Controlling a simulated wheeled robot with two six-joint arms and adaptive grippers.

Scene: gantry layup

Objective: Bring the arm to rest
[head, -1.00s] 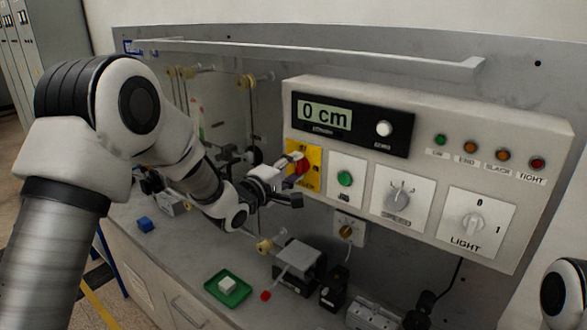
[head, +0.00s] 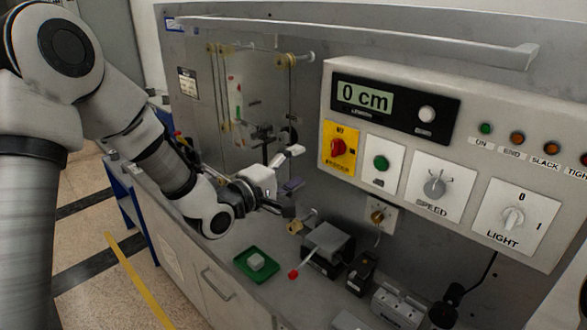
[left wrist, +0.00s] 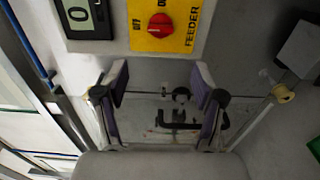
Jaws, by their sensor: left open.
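My left gripper (head: 292,170) is open and empty in front of the panel, left of and below the red feeder knob (head: 338,147) on its yellow plate (head: 341,165). In the left wrist view, the two fingers of the left gripper (left wrist: 160,85) stand wide apart with nothing between them. The red knob (left wrist: 160,25) shows beyond the fingertips there, apart from them. My left arm comes in from the left, bent at the elbow. My right gripper is not in view.
The control panel (head: 458,90) reads 0 cm, with a green button (head: 381,163), a speed dial (head: 435,188) and a light switch (head: 512,218).

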